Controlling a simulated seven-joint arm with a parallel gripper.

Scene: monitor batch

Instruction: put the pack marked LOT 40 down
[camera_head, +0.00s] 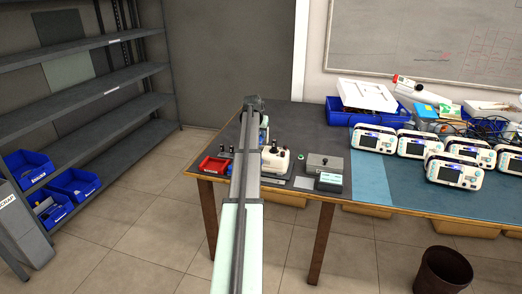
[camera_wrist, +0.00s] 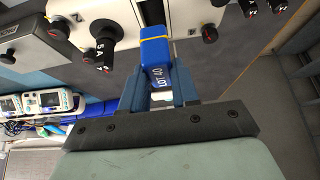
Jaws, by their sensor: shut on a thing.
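The pack marked LOT 40 (camera_wrist: 157,52) is a small blue block with a yellow band around it. Its printed label faces the wrist camera and reads sideways. My gripper (camera_wrist: 157,82) is shut on it, with one dark blue finger on each side. The pack projects past the fingertips, toward the white bench instrument. I cannot tell whether its far end touches anything. In the head view my arm runs out over the left part of the table (camera_head: 385,195), and it hides the gripper and the pack.
A white instrument (camera_wrist: 110,15) with black knobs, one marked 5 A, is close beyond the pack in the wrist view. Several monitors (camera_head: 455,172) fill the right. A blue mat (camera_head: 370,178) has bare room.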

